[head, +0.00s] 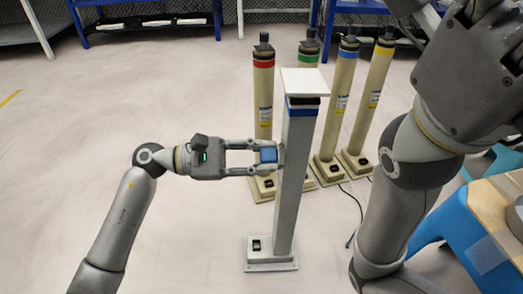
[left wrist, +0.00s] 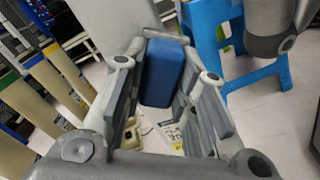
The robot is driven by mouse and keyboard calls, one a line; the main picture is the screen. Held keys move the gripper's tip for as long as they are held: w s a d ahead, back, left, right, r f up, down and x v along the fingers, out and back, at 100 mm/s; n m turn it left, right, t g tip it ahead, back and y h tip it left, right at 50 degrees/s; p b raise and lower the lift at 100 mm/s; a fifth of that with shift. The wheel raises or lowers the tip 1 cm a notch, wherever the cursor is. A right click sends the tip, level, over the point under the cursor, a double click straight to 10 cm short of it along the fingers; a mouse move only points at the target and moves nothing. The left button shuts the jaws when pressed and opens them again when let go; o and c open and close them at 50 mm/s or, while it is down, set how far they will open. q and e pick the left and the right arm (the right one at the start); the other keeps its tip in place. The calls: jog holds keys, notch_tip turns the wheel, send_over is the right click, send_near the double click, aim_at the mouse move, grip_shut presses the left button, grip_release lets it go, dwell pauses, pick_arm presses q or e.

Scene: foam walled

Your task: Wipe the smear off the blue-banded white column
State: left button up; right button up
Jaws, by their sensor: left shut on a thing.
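The white column (head: 292,165) stands upright on a square base in the middle of the head view. It has a blue band (head: 302,104) near its top and a flat white plate (head: 304,81) on top. My left gripper (head: 270,155) is shut on a blue sponge-like block (head: 268,155) at the column's left side, about mid-height. The block also shows between the fingers in the left wrist view (left wrist: 165,72). I cannot tell if the block touches the column.
Several beige posts with red (head: 263,63), green, blue and yellow (head: 384,50) bands stand close behind the column. A blue stool (head: 470,235) and a wooden-topped table (head: 500,205) are at the right. A black cable lies on the floor. The floor at left is clear.

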pick_arm(q)
jog(key=shift+r+p, duration=0.35)
jog(key=shift+r, duration=0.55)
jog(key=shift+w+d+f+b, duration=0.1)
jog(key=shift+w+f+b, duration=0.05)
jog(key=shift+w+b, duration=1.05)
jog(key=shift+w, duration=0.05)
jog(key=shift+w+d+b, duration=0.1)
jog(key=shift+w+b, duration=0.3)
jog(key=shift+w, duration=0.35)
jog(key=b, duration=0.3)
send_near(282, 137)
jog(key=shift+w+f, duration=0.1)
jog(key=shift+f, duration=0.1)
